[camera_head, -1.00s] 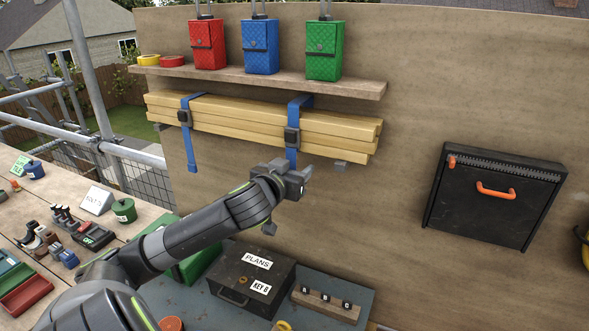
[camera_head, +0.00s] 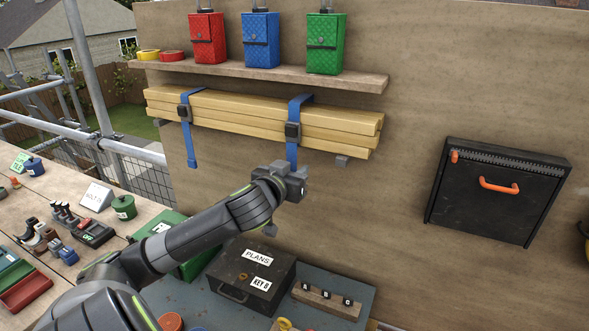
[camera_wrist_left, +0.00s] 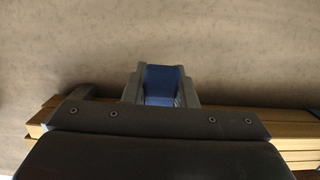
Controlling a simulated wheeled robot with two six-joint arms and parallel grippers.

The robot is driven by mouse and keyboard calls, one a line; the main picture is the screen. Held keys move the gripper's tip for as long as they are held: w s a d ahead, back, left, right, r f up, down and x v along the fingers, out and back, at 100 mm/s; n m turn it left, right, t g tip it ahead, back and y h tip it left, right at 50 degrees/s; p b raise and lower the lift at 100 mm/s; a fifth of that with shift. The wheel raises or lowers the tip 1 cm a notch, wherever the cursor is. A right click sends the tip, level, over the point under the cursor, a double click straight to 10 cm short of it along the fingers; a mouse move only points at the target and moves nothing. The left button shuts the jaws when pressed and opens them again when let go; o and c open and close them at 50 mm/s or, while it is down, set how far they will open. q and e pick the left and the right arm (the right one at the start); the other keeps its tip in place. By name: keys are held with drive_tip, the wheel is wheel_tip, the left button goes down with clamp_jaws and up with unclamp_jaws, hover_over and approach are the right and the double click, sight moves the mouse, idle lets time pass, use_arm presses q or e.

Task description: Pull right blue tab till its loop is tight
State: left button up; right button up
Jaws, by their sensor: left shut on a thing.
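A stack of yellow timber battens (camera_head: 240,119) lies against the wall below the shelf, with two blue strap loops around it. The right loop has a dark buckle (camera_head: 292,131), and its blue tab (camera_head: 291,155) hangs straight down from it. My left gripper (camera_head: 301,177) is at the lower end of this tab, below the battens, and is shut on it. In the left wrist view the blue tab (camera_wrist_left: 160,82) shows between the two fingers. The left strap's tab (camera_head: 190,146) hangs free. My right gripper is not in view.
Red, blue and green pouches (camera_head: 261,40) hang above the wooden shelf (camera_head: 300,76). A black case with an orange handle (camera_head: 499,186) is on the wall at right. A black PLANS box (camera_head: 235,272) stands below my left arm.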

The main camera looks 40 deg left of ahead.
use_arm(q)
drive_tip(key=shift+f+b, duration=0.9)
drive_tip(key=shift+f, duration=0.9)
drive_tip(key=o, duration=1.5)
drive_tip(key=f+p+v, duration=0.1)
drive_tip(key=p+v, duration=0.2)
drive_tip(key=v, duration=0.3)
drive_tip(key=shift+r, duration=0.1)
